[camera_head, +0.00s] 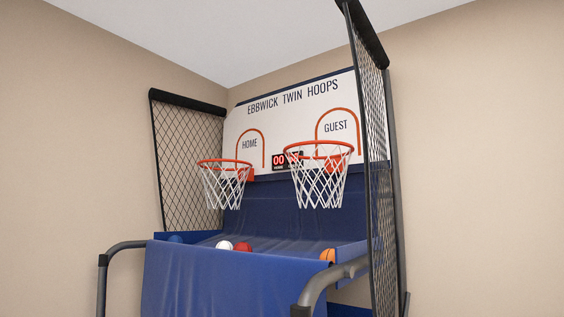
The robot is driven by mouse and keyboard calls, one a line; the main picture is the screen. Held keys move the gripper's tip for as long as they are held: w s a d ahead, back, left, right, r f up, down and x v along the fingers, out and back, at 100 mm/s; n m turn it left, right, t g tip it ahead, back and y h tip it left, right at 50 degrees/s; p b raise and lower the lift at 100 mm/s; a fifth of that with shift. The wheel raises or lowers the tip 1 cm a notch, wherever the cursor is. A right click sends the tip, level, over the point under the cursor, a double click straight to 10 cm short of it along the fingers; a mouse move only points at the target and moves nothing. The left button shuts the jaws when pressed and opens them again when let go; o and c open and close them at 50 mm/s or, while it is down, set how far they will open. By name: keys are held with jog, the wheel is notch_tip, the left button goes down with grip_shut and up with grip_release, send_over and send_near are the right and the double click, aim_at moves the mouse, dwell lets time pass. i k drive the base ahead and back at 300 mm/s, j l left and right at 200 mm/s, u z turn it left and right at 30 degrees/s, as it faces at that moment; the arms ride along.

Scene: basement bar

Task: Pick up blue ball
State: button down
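A rounded dark blue shape, which looks like the blue ball (175,239), shows at the left end of the ball tray on the arcade hoop machine. Only its upper part clears the tray's blue front cloth (215,285); the rest is hidden. It blends with the blue fabric around it. My gripper is not in view.
A white ball (224,245) and a dark red ball (243,246) sit mid-tray, an orange ball (327,255) at the right. Grey tube rails (125,246) flank the front. Side nets (187,160) and two hoops (318,148) rise above.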

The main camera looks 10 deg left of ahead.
aim_at(175, 239)
jog(key=u, duration=1.25)
